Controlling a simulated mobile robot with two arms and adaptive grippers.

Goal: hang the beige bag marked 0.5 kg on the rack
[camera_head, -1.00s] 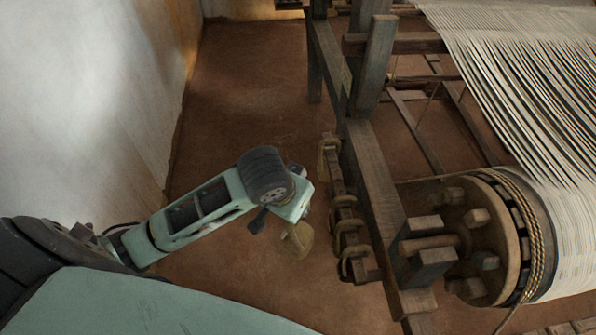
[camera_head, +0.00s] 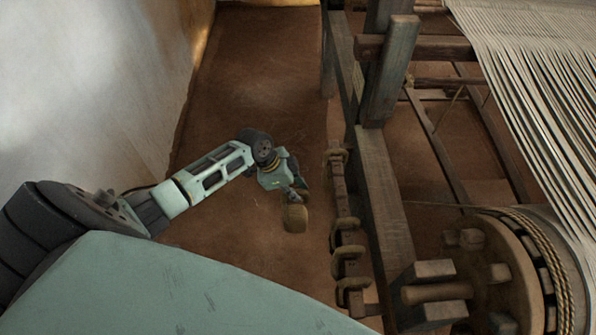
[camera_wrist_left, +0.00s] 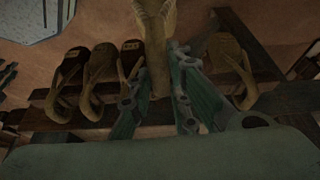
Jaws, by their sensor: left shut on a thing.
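My left gripper (camera_head: 298,190) is shut on a small beige-brown bag (camera_head: 295,218), which hangs below it, left of the rack. In the left wrist view the bag (camera_wrist_left: 155,25) shows at the top middle, with its narrow part between the gripper's fingers (camera_wrist_left: 157,95). No mark on it can be read. The rack (camera_head: 338,190) is a dark wooden rail along the loom's left side. Similar bags hang on it: one far bag (camera_head: 336,155) and several near ones (camera_head: 346,255), with a bare stretch between. The held bag appears apart from the rack. My right gripper is not in view.
The loom's wooden frame (camera_head: 385,210) stands just right of the rack, with a toothed wheel (camera_head: 490,260) at the near right. A pale wall (camera_head: 90,90) bounds the left. Bare brown floor (camera_head: 250,90) lies between wall and rack.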

